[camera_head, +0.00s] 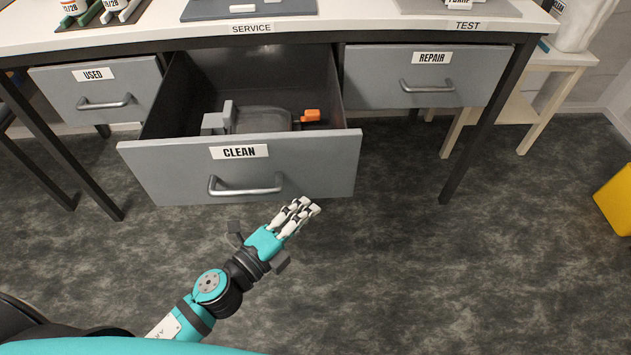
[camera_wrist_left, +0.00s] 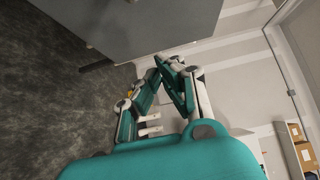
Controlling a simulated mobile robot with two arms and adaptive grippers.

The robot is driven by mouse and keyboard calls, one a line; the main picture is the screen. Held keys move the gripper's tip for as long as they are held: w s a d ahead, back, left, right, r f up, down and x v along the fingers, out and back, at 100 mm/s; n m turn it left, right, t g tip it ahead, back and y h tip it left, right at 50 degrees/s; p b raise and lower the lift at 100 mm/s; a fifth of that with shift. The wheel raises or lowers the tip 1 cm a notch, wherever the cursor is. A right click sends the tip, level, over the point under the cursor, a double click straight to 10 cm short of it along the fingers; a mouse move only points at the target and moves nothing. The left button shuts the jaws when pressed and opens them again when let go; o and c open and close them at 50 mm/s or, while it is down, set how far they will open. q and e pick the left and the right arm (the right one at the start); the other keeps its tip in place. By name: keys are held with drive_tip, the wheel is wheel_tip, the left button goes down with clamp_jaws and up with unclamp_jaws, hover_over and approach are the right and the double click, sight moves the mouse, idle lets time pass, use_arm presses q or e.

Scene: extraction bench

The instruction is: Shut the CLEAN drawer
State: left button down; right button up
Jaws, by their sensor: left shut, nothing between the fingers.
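The CLEAN drawer (camera_head: 170,172) is a grey drawer under the bench, pulled far out. Its front carries a CLEAN label (camera_head: 239,152) and a silver bar handle (camera_head: 246,190). A grey part (camera_head: 262,119) and a small orange piece (camera_head: 310,115) lie inside it. My left gripper (camera_head: 304,207) is shut and empty, in front of the drawer's lower right part, to the right of the handle. I cannot tell whether it touches the drawer front. In the left wrist view its fingers (camera_wrist_left: 170,62) are together, with a grey panel at the upper left. My right gripper is not in view.
The USED drawer (camera_head: 130,88) at left and the REPAIR drawer (camera_head: 380,88) at right look shut. Dark table legs (camera_head: 487,123) stand on both sides. A yellow object (camera_head: 615,200) is on the floor at far right. The floor before the drawer is clear.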

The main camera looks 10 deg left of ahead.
sight(329, 172)
use_arm(q)
drive_tip(key=shift+w+d+p, duration=0.15)
drive_tip(key=shift+w+p, duration=0.05)
drive_tip(key=shift+w, duration=1.5)
drive_tip(key=shift+w+d+p, duration=0.1)
drive_tip(key=shift+w+p, duration=0.05)
drive_tip(key=shift+w, duration=1.55)
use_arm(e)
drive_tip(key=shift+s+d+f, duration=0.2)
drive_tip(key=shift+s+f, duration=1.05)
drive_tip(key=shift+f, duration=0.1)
